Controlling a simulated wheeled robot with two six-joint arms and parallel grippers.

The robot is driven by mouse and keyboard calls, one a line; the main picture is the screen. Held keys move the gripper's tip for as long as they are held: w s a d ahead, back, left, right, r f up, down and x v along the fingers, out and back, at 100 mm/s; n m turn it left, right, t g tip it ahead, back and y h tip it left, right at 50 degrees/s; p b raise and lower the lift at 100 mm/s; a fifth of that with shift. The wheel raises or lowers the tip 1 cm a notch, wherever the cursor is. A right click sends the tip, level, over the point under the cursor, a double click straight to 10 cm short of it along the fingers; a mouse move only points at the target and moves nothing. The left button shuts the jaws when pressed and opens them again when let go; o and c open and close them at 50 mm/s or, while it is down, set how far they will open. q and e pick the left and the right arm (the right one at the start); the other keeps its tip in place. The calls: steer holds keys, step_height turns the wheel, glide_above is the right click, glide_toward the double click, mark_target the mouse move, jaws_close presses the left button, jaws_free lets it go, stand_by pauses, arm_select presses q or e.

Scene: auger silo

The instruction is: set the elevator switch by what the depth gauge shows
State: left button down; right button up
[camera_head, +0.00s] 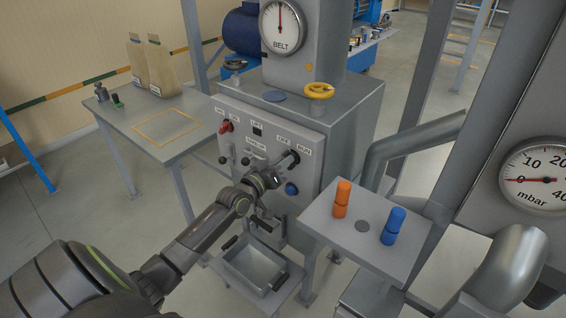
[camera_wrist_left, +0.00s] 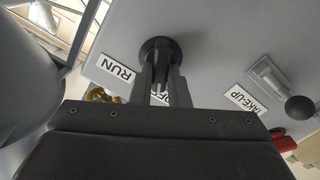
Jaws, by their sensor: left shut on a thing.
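The grey control panel (camera_head: 268,150) carries a black switch (camera_head: 294,156) near the OFF and RUN labels. In the left wrist view the switch's round black base (camera_wrist_left: 160,50) shows between the RUN label (camera_wrist_left: 116,68) and the partly hidden OFF label. My left gripper (camera_head: 281,168) is shut on the switch, its fingers (camera_wrist_left: 160,85) either side of it. I cannot see a gauge marked depth. My right gripper is out of view.
The panel also has a red knob (camera_head: 225,127), a blue button (camera_head: 291,189) and small levers. A metal tray (camera_head: 255,272) sits below. A side shelf (camera_head: 330,222) holds orange and blue pegs. A table (camera_head: 150,118) with two bags stands left.

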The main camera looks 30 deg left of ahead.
arm_select(q)
steer(key=c, duration=1.4)
jaws_free()
steer(key=s+a+p, duration=0.1)
steer(key=s+p, duration=0.2)
steer(key=s, duration=1.4)
steer(key=shift+s+a+p, duration=0.2)
steer(key=shift+p, duration=0.2)
steer(key=shift+f, duration=0.1)
